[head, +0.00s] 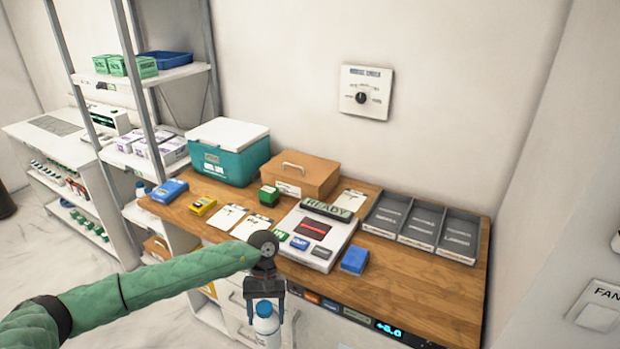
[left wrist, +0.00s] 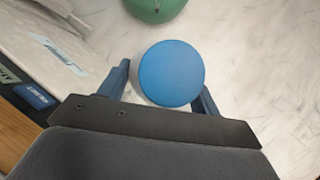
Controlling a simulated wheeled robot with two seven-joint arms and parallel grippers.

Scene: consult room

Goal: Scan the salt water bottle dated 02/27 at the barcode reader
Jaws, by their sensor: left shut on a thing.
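My left gripper (head: 265,292) is shut on a white bottle with a blue cap (head: 266,309), held upright in front of the counter's front edge. The blue cap fills the middle of the left wrist view (left wrist: 172,73), between the two fingers. The bottle's label and date cannot be read. The barcode reader (head: 347,238) is a pale box on the wooden counter, with a dark window showing a red line and a display reading "READY". It stands behind and to the right of the gripper. My right gripper is not in view.
The wooden counter (head: 430,290) holds a grey sectioned tray (head: 422,228), a teal cooler (head: 229,152), a brown box (head: 301,175), cards and small blue, yellow and green packs. A metal shelf (head: 165,76) stands at left. The counter's right front is clear.

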